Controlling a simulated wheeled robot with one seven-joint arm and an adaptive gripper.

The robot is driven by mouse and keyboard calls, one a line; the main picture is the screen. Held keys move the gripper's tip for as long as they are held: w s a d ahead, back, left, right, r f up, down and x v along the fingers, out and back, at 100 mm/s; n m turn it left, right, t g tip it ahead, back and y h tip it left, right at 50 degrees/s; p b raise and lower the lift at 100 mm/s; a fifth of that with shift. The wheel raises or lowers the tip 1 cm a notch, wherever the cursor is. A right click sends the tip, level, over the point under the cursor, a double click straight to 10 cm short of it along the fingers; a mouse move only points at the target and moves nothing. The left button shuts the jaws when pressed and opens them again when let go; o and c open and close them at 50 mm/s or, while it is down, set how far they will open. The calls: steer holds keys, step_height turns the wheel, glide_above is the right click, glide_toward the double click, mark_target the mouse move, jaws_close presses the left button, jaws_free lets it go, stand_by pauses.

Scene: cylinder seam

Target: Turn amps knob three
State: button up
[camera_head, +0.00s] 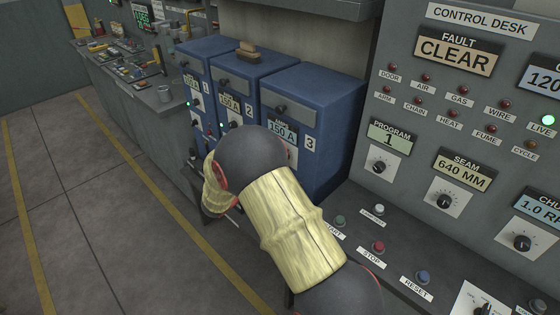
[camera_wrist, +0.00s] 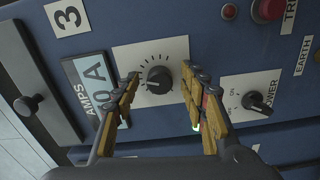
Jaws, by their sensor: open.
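The amps knob three (camera_wrist: 159,79) is a black dial on a white scale plate, on the blue front of the unit marked 3. In the wrist view it sits between and just beyond the fingertips of my gripper (camera_wrist: 160,84). The gripper is open, one finger on each side of the knob, with gaps showing, so no contact is visible. The amps display (camera_wrist: 92,90) is partly hidden by the left finger. In the head view, the blue unit three (camera_head: 312,93) reads 150 A, and my arm hides its knob and the gripper.
In the wrist view, a black power knob (camera_wrist: 256,102) lies right of the right finger, and a red button (camera_wrist: 267,9) is above it. A dark handle (camera_wrist: 27,104) is at left. In the head view, the control desk (camera_head: 395,215) stands close on the right.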

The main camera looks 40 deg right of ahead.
steer(key=s+a, duration=0.1)
steer(key=a, duration=1.1)
steer(key=shift+s, duration=0.3)
